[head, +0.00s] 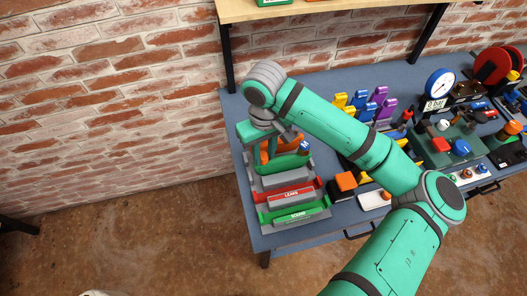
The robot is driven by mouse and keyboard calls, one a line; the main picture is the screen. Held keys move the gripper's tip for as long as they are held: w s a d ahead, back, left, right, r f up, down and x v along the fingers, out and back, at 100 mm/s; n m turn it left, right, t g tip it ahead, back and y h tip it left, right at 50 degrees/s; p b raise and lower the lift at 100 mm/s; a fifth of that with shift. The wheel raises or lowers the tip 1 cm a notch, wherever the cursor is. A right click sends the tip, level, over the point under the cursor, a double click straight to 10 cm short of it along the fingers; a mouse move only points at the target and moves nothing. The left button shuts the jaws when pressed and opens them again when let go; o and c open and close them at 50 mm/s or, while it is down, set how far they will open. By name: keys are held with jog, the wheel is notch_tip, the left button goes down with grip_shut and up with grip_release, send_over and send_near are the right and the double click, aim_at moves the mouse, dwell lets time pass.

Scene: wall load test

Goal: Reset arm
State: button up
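My teal and grey arm crosses the head view from the lower right, bends at the elbow, and reaches to the bench's left end. My gripper (266,138) hangs below the grey wrist, above the back of the stacked bins. Its fingers are mostly hidden by the wrist, and orange and green shapes lie right below it. I cannot tell whether it is open or shut, or whether it touches anything.
The blue-grey workbench (240,165) carries a red bin (291,197) and a green bin (296,214) at its left. A wooden shelf (330,7) and brick wall stand behind.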

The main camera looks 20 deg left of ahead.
aim_at(265, 157)
jog(key=o, duration=0.6)
jog(key=shift+o, duration=0.2)
jog(key=shift+r, duration=0.15)
jog(key=shift+r, duration=3.85)
jog(key=shift+w, duration=0.1)
